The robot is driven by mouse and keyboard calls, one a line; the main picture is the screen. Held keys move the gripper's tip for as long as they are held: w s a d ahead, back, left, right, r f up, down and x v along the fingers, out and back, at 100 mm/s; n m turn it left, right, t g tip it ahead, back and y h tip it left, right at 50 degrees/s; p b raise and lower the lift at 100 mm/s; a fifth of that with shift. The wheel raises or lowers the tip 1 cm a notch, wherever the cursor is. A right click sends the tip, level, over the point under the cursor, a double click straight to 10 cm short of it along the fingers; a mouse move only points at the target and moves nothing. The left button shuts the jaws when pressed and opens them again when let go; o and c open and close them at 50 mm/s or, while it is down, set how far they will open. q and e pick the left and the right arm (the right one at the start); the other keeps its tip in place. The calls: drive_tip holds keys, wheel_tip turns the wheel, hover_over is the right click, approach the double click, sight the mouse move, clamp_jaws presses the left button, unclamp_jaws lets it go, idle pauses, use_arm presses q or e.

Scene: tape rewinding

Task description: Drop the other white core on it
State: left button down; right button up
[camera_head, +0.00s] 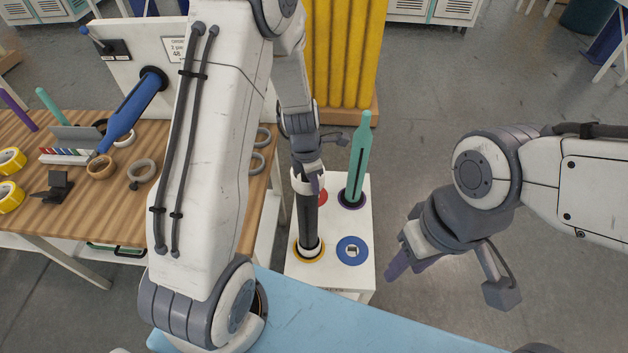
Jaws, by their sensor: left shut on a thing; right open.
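A dark upright post (308,222) stands on the yellow ring of a white stand (333,277). A white core (311,251) sits low around the post's base. My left gripper (312,178) is shut on another white core (298,183) at the top of the post. The fingers partly hide this core, so I cannot tell whether it is around the post or just above it. My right gripper (396,262) is open and empty, to the right of the stand.
A wooden table (65,187) with tape rolls, grey rings and a blue-handled winder (130,115) is at the left. A blue surface (340,325) lies in front.

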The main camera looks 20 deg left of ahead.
use_arm(q)
drive_tip(key=shift+f, duration=0.7)
drive_tip(key=c, duration=0.9)
unclamp_jaws()
drive_tip(key=shift+r, duration=0.1)
drive_tip(key=r, duration=0.7)
drive_tip(key=a+r, duration=0.1)
drive_tip(key=r, duration=0.2)
drive_tip(key=shift+s+r, duration=0.15)
drive_tip(key=shift+s, duration=0.25)
